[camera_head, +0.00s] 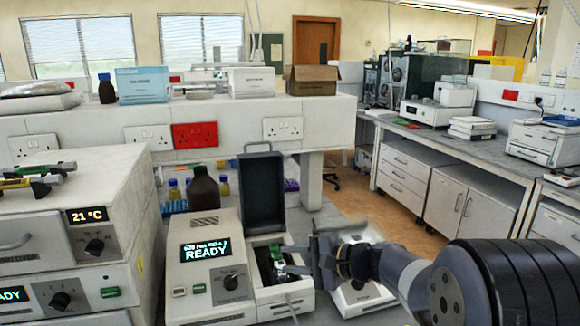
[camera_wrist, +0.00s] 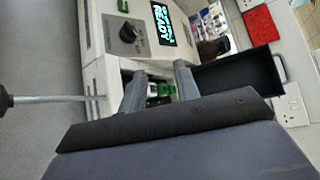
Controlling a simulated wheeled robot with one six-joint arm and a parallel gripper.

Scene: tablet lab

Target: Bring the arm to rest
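My gripper (camera_head: 297,259) is at the right side of the open compartment of a white bench instrument (camera_head: 208,262), whose display reads READY. In the wrist view, the two fingers of my gripper (camera_wrist: 162,70) stand apart, pointing at the compartment. A small green and white item (camera_wrist: 160,90) shows in the gap between them and looks seated in the compartment. It also appears as a green spot in the head view. I see no clear grip on it. My arm comes in from the lower right of the head view.
The instrument's dark lid (camera_head: 263,192) stands open behind the compartment. A brown bottle (camera_head: 204,190) stands behind the instrument. Stacked units (camera_head: 75,215) are at the left. Another white device (camera_head: 360,293) sits under my arm. Open floor (camera_head: 400,215) lies beyond, before the right-hand bench.

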